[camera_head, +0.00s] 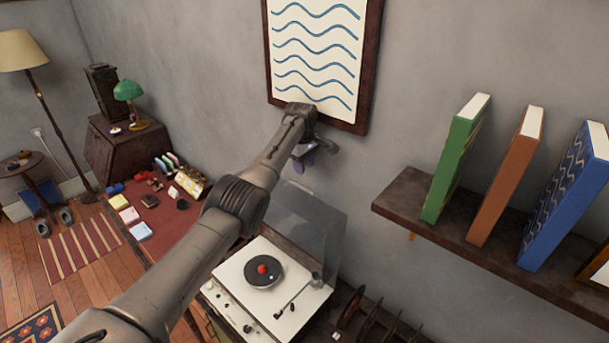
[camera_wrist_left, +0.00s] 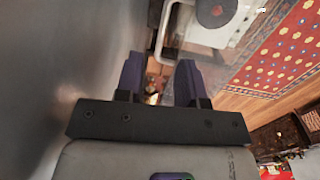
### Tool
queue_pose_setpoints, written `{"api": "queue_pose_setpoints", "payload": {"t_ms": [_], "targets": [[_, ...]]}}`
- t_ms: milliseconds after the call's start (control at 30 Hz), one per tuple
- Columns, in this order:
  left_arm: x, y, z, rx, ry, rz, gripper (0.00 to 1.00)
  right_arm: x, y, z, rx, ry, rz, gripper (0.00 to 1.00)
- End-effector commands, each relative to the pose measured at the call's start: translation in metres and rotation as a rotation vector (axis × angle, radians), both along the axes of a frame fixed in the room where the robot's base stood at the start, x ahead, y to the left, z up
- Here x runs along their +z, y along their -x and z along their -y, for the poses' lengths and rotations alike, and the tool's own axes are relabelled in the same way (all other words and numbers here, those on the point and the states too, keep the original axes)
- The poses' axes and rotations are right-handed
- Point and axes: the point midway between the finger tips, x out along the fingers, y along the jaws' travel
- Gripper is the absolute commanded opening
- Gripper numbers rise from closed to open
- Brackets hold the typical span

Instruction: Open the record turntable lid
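The record turntable (camera_head: 237,282) has a white deck with a dark record (camera_head: 258,279), a red centre and a tonearm on the right. Its clear smoky lid (camera_head: 322,228) stands raised at the back edge, near the wall. My left gripper (camera_head: 312,152) is above the lid's top edge, in front of the wall, seemingly apart from the lid. In the left wrist view its two dark fingers (camera_wrist_left: 160,80) are spread with a gap between them. The record (camera_wrist_left: 216,10) and part of the white deck show beyond them. My right gripper is in neither view.
A wall shelf (camera_head: 480,257) with green, orange and blue books juts out at the right. A framed wave picture (camera_head: 318,50) hangs behind my left gripper. A rack of dark discs (camera_head: 372,322) stands right of the turntable. A low table (camera_head: 165,222) with small items lies left.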

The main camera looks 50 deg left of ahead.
Motion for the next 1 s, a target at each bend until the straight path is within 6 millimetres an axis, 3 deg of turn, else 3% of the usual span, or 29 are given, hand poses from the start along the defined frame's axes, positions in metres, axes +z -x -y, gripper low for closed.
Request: {"api": "queue_pose_setpoints", "payload": {"t_ms": [300, 1000], "targets": [[0.025, 0.001, 0.000, 0.000, -0.001, 0.000, 0.36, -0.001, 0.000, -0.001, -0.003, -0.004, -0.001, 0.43], [0.025, 0.001, 0.000, -0.003, -0.002, 0.003, 0.36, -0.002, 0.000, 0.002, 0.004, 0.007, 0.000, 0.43]]}}
